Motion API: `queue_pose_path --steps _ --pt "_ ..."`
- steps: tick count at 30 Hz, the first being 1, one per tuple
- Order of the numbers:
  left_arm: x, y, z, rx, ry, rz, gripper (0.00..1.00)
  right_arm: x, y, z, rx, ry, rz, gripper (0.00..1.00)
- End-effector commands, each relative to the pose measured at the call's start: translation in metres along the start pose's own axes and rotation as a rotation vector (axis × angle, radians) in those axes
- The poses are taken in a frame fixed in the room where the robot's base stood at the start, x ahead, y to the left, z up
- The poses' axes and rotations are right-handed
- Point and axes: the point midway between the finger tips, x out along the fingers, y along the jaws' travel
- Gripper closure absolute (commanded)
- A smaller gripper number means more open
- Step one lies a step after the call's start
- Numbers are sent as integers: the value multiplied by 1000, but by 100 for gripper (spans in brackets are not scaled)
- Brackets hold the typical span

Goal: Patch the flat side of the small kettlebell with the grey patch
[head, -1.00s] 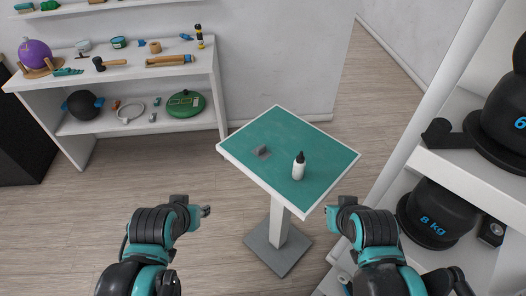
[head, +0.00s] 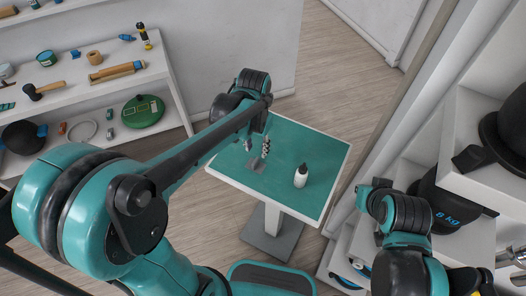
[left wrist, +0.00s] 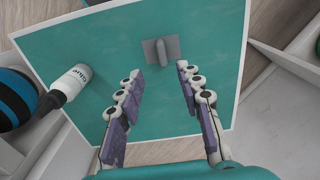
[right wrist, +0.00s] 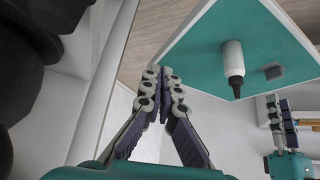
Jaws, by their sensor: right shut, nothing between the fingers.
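The grey patch (head: 256,165) lies on the green table top (head: 300,151), with a raised tab; it also shows in the left wrist view (left wrist: 168,49). My left gripper (head: 258,148) is over the table near the patch. In the left wrist view its fingers (left wrist: 158,74) are apart and empty, with the patch just beyond the tips. My right gripper (right wrist: 164,72) is shut and empty, right of the table near the rack. A black kettlebell marked 8 kg (head: 428,194) and another black kettlebell (head: 508,128) stand on the right rack; their flat sides are unclear.
The white rack (head: 470,182) stands close to my right arm. A shelf with tools (head: 110,88) is at the left. Floor is open between shelf and table.

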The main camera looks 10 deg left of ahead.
Motion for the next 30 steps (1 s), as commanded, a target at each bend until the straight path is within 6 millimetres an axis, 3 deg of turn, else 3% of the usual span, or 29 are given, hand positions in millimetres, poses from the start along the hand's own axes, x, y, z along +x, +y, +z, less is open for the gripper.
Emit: queue_pose_path --steps 14,21,29,30 --pt "41 -2 -2 8 -18 3 64 11 0 8 0 0 0 100" --pt "77 -6 1 9 -18 3 64 25 0 18 0 0 0 100" --pt "80 -6 1 9 -18 3 64 24 0 18 0 0 0 100" --pt "80 -6 1 8 -18 3 72 24 0 18 0 0 0 100"
